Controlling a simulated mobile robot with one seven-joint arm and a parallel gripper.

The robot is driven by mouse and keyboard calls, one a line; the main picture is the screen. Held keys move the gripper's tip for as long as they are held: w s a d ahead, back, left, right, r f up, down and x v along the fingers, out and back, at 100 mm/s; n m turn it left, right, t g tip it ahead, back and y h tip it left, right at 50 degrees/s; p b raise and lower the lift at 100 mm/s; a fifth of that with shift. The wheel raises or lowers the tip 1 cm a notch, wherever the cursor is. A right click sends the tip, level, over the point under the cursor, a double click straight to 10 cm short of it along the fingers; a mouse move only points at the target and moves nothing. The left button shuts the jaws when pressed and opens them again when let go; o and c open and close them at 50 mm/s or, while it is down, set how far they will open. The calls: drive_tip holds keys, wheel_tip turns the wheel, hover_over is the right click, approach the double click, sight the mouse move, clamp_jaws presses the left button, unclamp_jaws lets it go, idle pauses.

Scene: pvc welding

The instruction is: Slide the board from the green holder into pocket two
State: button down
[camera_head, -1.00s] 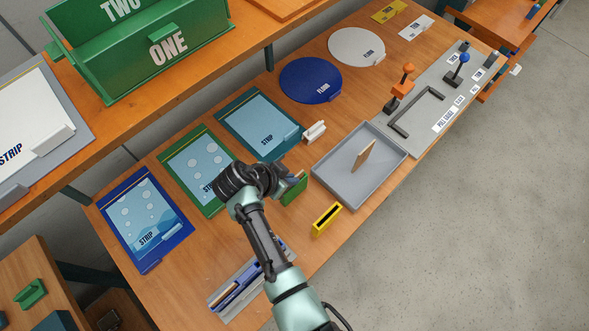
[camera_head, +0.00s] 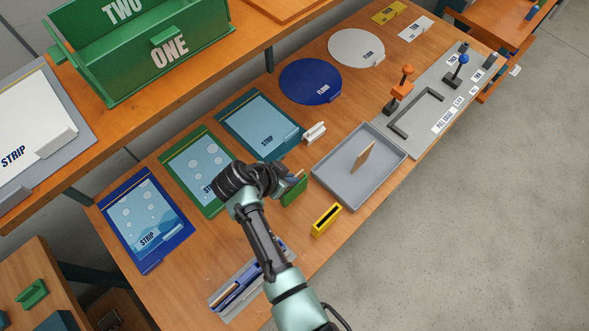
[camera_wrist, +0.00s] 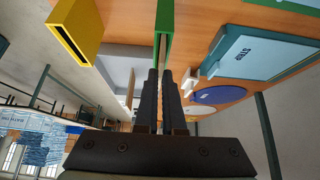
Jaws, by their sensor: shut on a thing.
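The green holder (camera_head: 294,191) stands on the workbench beside my gripper (camera_head: 289,177). In the wrist view the green holder (camera_wrist: 166,16) is straight ahead of my fingertips (camera_wrist: 164,72). The fingers are close together on a thin tan board (camera_wrist: 162,48), which shows as a narrow strip between them and the holder; the board still appears to be at the holder's slot. Most of the board is hidden by the fingers. The green rack (camera_head: 205,50) with pockets labelled ONE and TWO sits on the raised shelf at upper left.
A yellow slotted holder (camera_head: 326,220) stands near my gripper. A grey tray (camera_head: 335,190) with an upright tan piece (camera_head: 362,156) is to the right. Strip panels lie behind and left. A white clip (camera_head: 314,132) and orange lever (camera_head: 402,86) stand farther back.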

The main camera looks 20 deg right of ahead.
drive_tip(key=shift+r, duration=0.35)
wheel_tip(320, 180, up, 9)
drive_tip(key=p, duration=0.7)
drive_tip(key=shift+f+p, duration=0.15)
drive_tip(key=shift+p, duration=0.15)
idle(0.6)
